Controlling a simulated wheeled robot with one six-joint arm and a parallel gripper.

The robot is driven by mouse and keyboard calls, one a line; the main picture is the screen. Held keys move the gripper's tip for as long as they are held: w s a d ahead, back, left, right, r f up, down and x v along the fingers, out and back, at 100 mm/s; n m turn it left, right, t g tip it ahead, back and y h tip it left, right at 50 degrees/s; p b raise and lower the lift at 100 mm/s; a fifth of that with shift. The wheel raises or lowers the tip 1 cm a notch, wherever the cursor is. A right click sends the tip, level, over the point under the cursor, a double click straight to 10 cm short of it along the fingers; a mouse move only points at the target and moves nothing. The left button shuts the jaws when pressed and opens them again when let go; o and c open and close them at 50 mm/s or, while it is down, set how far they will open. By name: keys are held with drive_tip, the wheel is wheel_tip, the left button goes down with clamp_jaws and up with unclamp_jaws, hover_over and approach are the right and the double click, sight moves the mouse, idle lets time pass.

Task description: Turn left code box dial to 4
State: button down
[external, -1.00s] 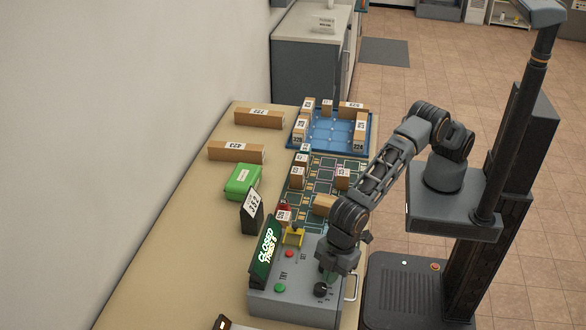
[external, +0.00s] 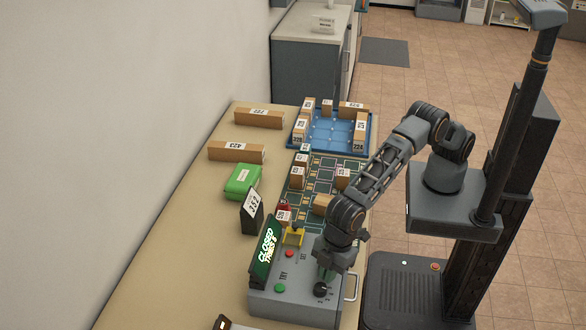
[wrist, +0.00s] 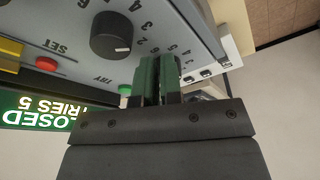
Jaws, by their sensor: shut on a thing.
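The grey code box (external: 300,308) stands on the table's near end, with a dark display (external: 266,252) reading CLOSED, TRIES 5. Its left black dial (external: 320,289) is beside the green TRY button (external: 280,288). My gripper (external: 327,275) comes down over this dial, its green fingers shut on it. In the wrist view, my gripper (wrist: 160,78) covers this dial, so its pointer cannot be read. The other black dial (wrist: 112,36) shows uncovered left of the fingers there, with a white pointer mark. Numbers are printed around the dials.
A red SET button (external: 289,253) and a yellow piece (external: 293,236) are on the box. A handle (external: 351,287) sticks out at its right side. Behind stand a number sign (external: 250,211), a green box (external: 242,180), brown boxes (external: 237,151) and a blue tray (external: 333,150).

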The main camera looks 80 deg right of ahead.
drive_tip(key=shift+d+f+b, duration=0.35)
drive_tip(key=shift+d+f, duration=0.15)
drive_tip(key=shift+f, duration=0.1)
drive_tip(key=shift+a+r, duration=0.15)
drive_tip(key=shift+r, duration=0.15)
wheel_tip(320, 180, up, 6)
drive_tip(key=p, duration=0.4)
drive_tip(key=shift+a, duration=0.1)
drive_tip(key=shift+s+a+f+b, duration=0.15)
drive_tip(key=shift+f+b, duration=0.25)
drive_tip(key=shift+f, duration=0.6)
drive_tip(key=shift+s+a+f+b, duration=0.15)
drive_tip(key=shift+f+b, duration=0.25)
drive_tip(key=shift+f, duration=0.55)
drive_tip(key=shift+a+f+b, duration=0.15)
drive_tip(key=shift+f+b, duration=0.25)
drive_tip(key=shift+f, duration=0.6)
drive_tip(key=shift+s+d+f, duration=0.1)
